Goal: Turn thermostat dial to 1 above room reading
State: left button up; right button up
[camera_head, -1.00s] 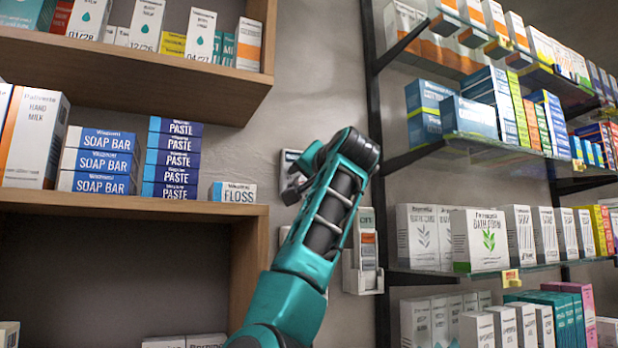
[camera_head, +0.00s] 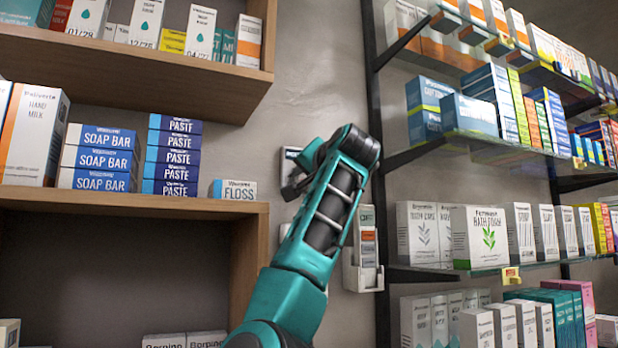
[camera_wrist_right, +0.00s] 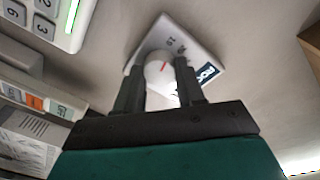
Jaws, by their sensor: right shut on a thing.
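The white thermostat (camera_wrist_right: 204,48) is on the wall in the right wrist view, seen tilted. My left gripper is not in view.
A white keypad unit (camera_wrist_right: 72,18) is close on the left in the wrist view. A white wall holder (camera_head: 362,278) hangs below the gripper in the head view. A wooden shelf (camera_head: 130,206) with boxes stands left, and glass shelves (camera_head: 480,270) with boxes stand right.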

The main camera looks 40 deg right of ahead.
jog(key=shift+d+m+g+y, duration=0.15)
jog(key=shift+m+y, duration=0.15)
jog(key=shift+m, duration=2.45)
jog(key=shift+a+m+g+y, duration=0.15)
jog(key=shift+m+y, duration=0.15)
jog(key=shift+m, duration=2.45)
jog(key=shift+d, duration=0.1)
jog(key=o, duration=1)
jog(key=shift+o, duration=0.2)
jog(key=shift+s, duration=0.1)
